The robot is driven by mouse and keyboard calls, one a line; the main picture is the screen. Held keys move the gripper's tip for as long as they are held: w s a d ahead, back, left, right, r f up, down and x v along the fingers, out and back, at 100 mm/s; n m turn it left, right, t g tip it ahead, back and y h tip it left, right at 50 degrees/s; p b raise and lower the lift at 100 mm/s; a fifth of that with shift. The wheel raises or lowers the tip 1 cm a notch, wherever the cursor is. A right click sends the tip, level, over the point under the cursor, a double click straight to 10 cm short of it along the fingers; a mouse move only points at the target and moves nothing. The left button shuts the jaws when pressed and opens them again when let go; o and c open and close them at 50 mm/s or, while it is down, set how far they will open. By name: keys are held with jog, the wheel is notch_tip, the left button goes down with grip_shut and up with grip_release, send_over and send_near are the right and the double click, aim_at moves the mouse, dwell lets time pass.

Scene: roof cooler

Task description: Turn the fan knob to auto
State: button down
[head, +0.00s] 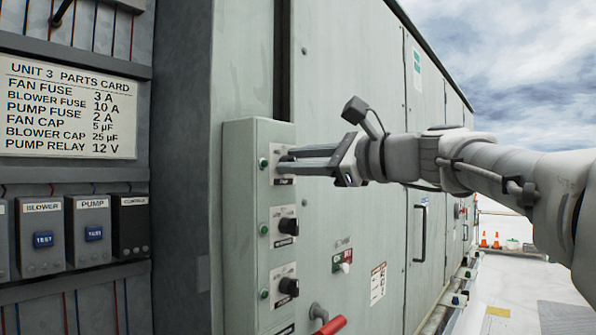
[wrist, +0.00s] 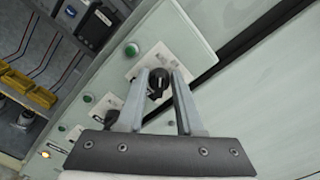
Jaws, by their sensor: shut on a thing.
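The control box (head: 259,228) on the grey cabinet carries three black rotary knobs in a column, each with a green lamp to its left. My gripper (head: 281,161) is at the top knob, which I take to be the fan knob; its label is too small to read. In the head view my fingers hide most of this knob. In the wrist view the black fan knob (wrist: 157,84) sits on its pale plate between my two fingers, which are shut on it. Its pointer setting cannot be read.
The middle knob (head: 288,226) and bottom knob (head: 289,286) are below. A red handle (head: 330,326) sticks out near the box's foot. An open bay with a parts card (head: 68,108) and relay modules (head: 90,232) is at left. A door handle (head: 421,233) is at right.

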jog(key=shift+n+b, duration=0.3)
jog(key=shift+n, duration=0.4)
jog(key=c, duration=0.6)
grip_release()
jog(key=shift+o, duration=0.2)
jog(key=shift+s, duration=0.1)
jog(key=b+v, duration=0.1)
jog(key=v, duration=1.6)
jog(key=shift+s+d+f, duration=0.1)
jog(key=shift+d, duration=0.05)
jog(key=s+a+f+n+g+h, duration=0.1)
jog(key=a+f+h, duration=0.1)
jog(key=f, duration=0.5)
jog(key=s+a+f+n+g+h, duration=0.1)
jog(key=f+n+h, duration=0.1)
jog(key=f, duration=0.6)
jog(key=s+d+f+n+g+h, duration=0.1)
jog(key=s+f+n+h, duration=0.2)
jog(key=f, duration=0.6)
jog(key=s+d+f+n+g+h, duration=0.1)
jog(key=s+f+n+h, duration=0.2)
jog(key=f, duration=0.5)
jog(key=s+d+f+n+g+h, duration=0.1)
jog(key=s+f+n+h, duration=0.3)
jog(key=f+n, duration=0.3)
notch_tip(320, 180, down, 3)
jog(key=shift+s+r, duration=0.2)
jog(key=shift+s, duration=0.55)
